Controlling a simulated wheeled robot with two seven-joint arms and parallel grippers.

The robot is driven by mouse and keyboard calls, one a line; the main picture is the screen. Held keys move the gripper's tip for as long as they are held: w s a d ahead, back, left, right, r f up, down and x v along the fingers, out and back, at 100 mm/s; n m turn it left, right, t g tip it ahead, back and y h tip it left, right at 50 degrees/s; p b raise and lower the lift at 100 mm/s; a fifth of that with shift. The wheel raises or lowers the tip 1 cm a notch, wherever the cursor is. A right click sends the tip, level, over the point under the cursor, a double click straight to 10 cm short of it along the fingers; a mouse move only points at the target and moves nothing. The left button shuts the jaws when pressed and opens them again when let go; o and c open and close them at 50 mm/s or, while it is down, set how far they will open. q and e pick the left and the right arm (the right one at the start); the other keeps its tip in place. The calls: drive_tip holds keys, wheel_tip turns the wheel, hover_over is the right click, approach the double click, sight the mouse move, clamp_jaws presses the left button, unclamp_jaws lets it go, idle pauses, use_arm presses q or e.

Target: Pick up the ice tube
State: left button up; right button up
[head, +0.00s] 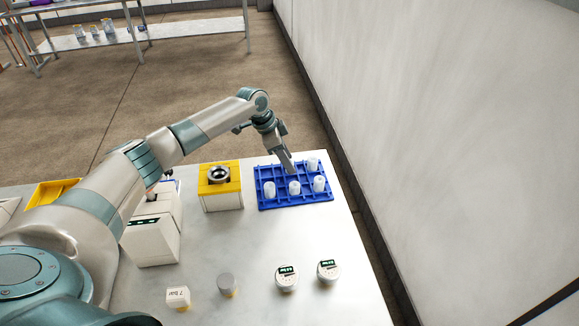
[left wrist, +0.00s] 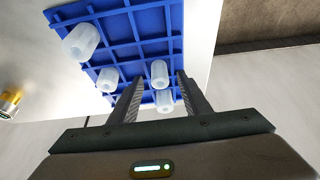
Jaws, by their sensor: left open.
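A blue rack (head: 264,204) with a grid of compartments lies at the far right of the table, holding several translucent white ice tubes. One tube (head: 269,188) stands at the left, one (head: 294,188) near the middle, one (head: 319,184) at the right and one (head: 313,164) at the back right. My left gripper (head: 288,168) is above the rack, pointing down. In the left wrist view the left gripper (left wrist: 157,92) is open, with one tube (left wrist: 159,73) and another (left wrist: 165,101) appearing between its fingers. Whether the fingers reach around a tube cannot be told. My right gripper is out of view.
A yellow-topped box (head: 222,190) with a round dark opening stands left of the rack. A white device (head: 152,237) stands further left. Two round gauges (head: 287,278) (head: 328,271), a grey-capped item (head: 227,285) and a small labelled box (head: 178,297) are in front. A wall (head: 430,130) rises at the right.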

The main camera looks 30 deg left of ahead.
use_arm(q)
clamp_jaws()
drive_tip(key=shift+r, duration=0.1)
drive_tip(key=shift+r+b, duration=0.4)
drive_tip(key=shift+r, duration=0.1)
drive_tip(key=r, duration=0.1)
drive_tip(key=r+b, duration=0.1)
drive_tip(key=r, duration=0.1)
drive_tip(key=shift+s+d+r+b, duration=0.1)
drive_tip(key=shift+d+b, duration=0.2)
drive_tip(key=shift+d, duration=0.05)
drive_tip(key=s+d+r+b, duration=0.1)
drive_tip(key=s+d+r, duration=0.1)
drive_tip(key=d, duration=0.3)
drive_tip(key=s+d+r+b, duration=0.2)
drive_tip(key=d+r, duration=0.2)
drive_tip(key=d, duration=0.1)
drive_tip(key=shift+s+r, duration=0.25)
drive_tip(key=shift+r, duration=0.1)
